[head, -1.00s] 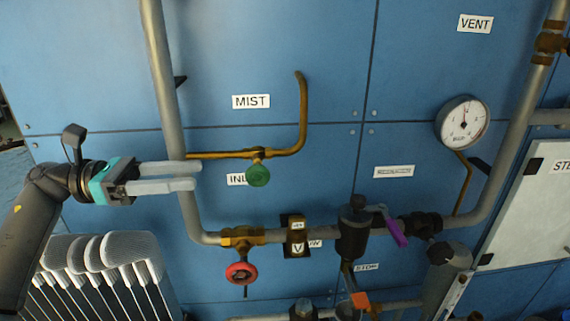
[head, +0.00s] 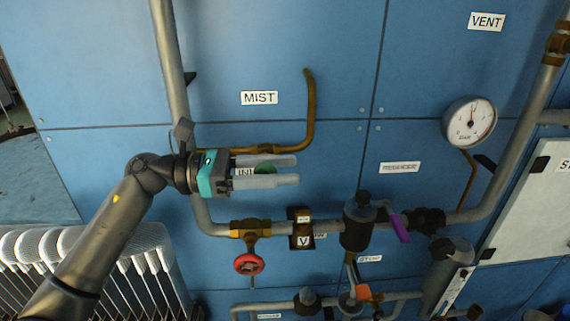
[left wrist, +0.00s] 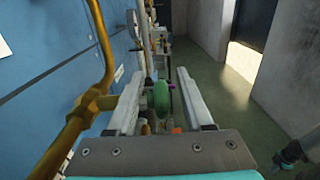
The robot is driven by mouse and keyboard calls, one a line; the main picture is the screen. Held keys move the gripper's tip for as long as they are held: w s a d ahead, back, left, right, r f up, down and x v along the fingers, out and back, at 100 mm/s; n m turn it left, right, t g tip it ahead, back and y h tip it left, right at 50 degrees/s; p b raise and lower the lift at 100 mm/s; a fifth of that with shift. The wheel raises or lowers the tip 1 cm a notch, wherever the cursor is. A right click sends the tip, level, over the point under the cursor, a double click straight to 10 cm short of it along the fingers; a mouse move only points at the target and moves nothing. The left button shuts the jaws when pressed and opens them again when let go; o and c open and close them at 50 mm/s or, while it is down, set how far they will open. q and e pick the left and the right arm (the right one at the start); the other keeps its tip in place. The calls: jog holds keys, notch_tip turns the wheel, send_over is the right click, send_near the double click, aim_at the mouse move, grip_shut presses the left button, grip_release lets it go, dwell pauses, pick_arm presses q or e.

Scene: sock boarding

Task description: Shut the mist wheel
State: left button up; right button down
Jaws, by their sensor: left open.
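The green mist wheel (head: 265,167) sits on the brass mist pipe below the MIST label (head: 259,98). My left gripper (head: 298,170) is open, with its two pale fingers reaching right across the wheel, which shows partly between them. In the left wrist view, the wheel (left wrist: 161,98) stands edge-on between the open fingers, with no clear grip on it. Whether a finger touches it I cannot tell. The valve stem is mostly hidden in the head view. A dark shape with a teal part at the right edge of the left wrist view looks like my right gripper (left wrist: 287,160); its jaws are unclear.
The brass pipe (head: 310,110) bends upward just right of the gripper. A red wheel (head: 248,264) hangs below on the grey pipe. A purple lever (head: 398,227) and a gauge (head: 469,122) are to the right. A white radiator (head: 145,240) stands lower left.

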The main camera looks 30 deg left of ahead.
pick_arm(q)
jog(key=shift+w+d, duration=0.25)
jog(key=shift+d, duration=0.15)
grip_shut()
dwell(0.4)
